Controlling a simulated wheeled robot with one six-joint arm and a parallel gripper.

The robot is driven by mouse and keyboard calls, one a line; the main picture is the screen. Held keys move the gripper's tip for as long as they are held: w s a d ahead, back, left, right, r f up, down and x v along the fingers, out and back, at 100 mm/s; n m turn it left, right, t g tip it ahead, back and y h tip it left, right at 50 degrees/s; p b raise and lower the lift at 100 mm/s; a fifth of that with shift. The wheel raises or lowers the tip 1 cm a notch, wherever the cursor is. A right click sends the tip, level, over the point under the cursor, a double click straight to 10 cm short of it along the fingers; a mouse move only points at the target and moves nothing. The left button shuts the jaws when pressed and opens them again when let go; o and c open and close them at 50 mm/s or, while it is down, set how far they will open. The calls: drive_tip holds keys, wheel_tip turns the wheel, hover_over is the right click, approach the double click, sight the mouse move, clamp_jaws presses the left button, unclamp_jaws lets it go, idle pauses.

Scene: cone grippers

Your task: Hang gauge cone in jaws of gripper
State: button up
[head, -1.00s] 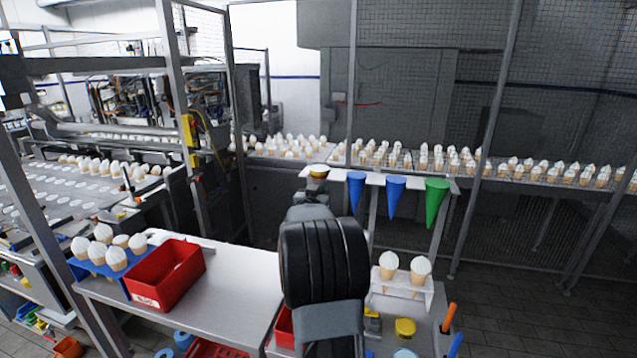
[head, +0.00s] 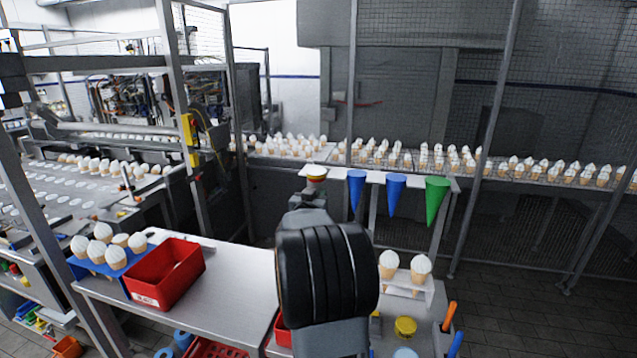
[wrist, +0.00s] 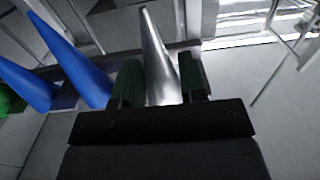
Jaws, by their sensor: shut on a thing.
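A silver metal cone (wrist: 160,65) is between the two dark green fingers of my gripper (wrist: 160,82) in the wrist view, its narrow tip toward the top of the picture. My gripper (head: 312,198) is shut on it. I cannot tell whether the cone touches the rail. Two blue cones (head: 357,190) (head: 396,194) and a green cone (head: 437,200) hang point down from the rail, right of my gripper.
A steel table (head: 225,300) with a red bin (head: 165,275) and a blue tray of ice cream cones (head: 85,264) lies front left. A clear stand with two ice cream cones (head: 408,285) is front right. A mesh fence and conveyor of cones are behind the rail.

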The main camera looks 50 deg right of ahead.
drive_tip(key=shift+v, duration=2.4)
